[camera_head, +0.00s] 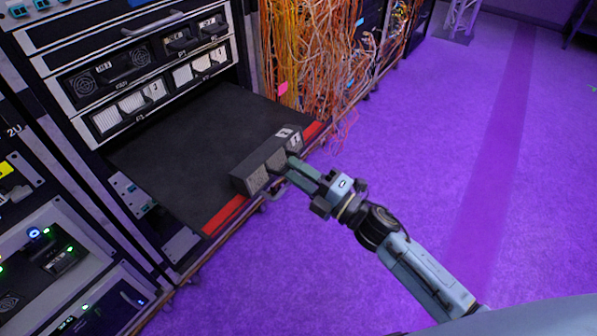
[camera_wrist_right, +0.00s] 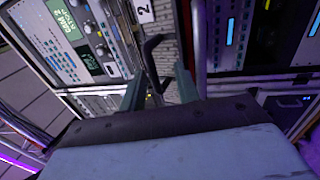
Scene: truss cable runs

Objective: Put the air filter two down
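The air filter two (camera_head: 254,177) is a dark grey oblong box with a mesh face and white labels. It rests on the black pull-out shelf (camera_head: 180,150), at the red front edge. In the right wrist view its mesh face (camera_wrist_right: 170,45) carries a label with a 2 and a dark bent handle (camera_wrist_right: 152,62). My right gripper (camera_head: 290,165) is at the filter's front. In the right wrist view its fingers (camera_wrist_right: 160,80) stand apart with the handle between them, with gaps showing. My left gripper is not in view.
Rack units with handles and fans (camera_head: 125,75) stand above and behind the shelf. Orange cables (camera_head: 310,50) hang thickly beyond its right end. A rack with lit equipment (camera_head: 40,245) is at left. The purple floor (camera_head: 450,130) is clear at right.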

